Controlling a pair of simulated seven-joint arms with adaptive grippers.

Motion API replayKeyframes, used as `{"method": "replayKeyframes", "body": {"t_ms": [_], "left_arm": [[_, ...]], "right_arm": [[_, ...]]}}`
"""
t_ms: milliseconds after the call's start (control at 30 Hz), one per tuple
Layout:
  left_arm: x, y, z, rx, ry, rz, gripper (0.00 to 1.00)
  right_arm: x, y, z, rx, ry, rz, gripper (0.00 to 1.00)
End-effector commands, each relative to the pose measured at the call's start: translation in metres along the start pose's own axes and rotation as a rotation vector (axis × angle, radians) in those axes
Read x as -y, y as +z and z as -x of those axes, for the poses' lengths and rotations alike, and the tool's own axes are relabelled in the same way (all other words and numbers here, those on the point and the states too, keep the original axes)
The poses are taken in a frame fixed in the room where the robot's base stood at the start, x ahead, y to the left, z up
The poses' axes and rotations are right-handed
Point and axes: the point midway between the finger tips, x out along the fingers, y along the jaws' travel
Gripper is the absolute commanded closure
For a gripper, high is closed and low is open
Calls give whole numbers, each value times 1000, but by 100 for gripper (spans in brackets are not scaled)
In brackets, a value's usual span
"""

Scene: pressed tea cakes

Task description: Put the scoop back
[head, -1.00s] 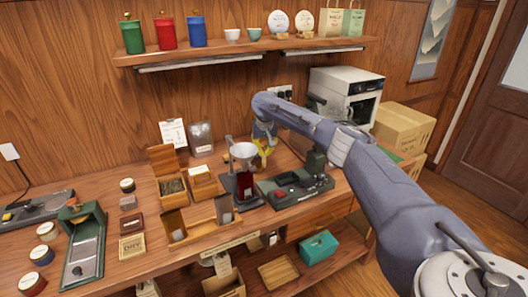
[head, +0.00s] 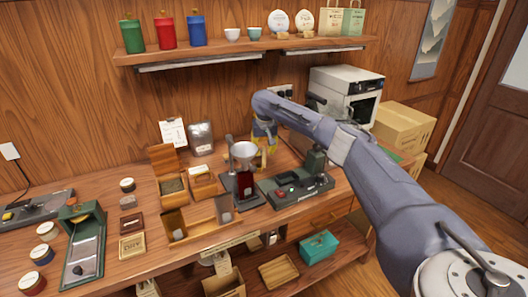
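My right gripper (head: 263,150) is at the back of the bench, pointing down behind the funnel stand (head: 243,180). Its fingers are small and partly hidden by the funnel (head: 243,150), so I cannot tell whether they are open or shut. I cannot make out the scoop; whether it is at the gripper is unclear. An open wooden box (head: 162,157) with dark loose tea (head: 173,186) stands left of the funnel stand. My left gripper is not in view.
A dark press machine (head: 290,190) stands right of the funnel stand, below my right arm. Small wooden boxes (head: 203,184) and a two-part tray (head: 200,234) crowd the bench middle. A green-framed device (head: 84,240) is at left. A shelf (head: 230,52) runs above.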

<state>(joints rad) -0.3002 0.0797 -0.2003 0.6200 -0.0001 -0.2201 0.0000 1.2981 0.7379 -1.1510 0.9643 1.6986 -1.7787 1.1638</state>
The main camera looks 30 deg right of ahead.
Motion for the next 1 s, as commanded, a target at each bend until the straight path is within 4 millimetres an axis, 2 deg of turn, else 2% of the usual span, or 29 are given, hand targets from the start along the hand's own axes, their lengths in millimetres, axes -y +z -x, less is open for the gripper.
{"method": "replayKeyframes", "body": {"t_ms": [400, 600, 800, 1000], "left_arm": [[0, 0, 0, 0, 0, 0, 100], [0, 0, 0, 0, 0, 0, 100], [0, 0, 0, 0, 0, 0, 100], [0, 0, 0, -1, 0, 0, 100]], "right_arm": [[0, -1, 70, -3, -1, 2, 73], [0, 0, 97, -2, -1, 2, 73], [0, 0, 112, -1, -1, 2, 73], [0, 0, 116, 0, 0, 2, 73]]}}
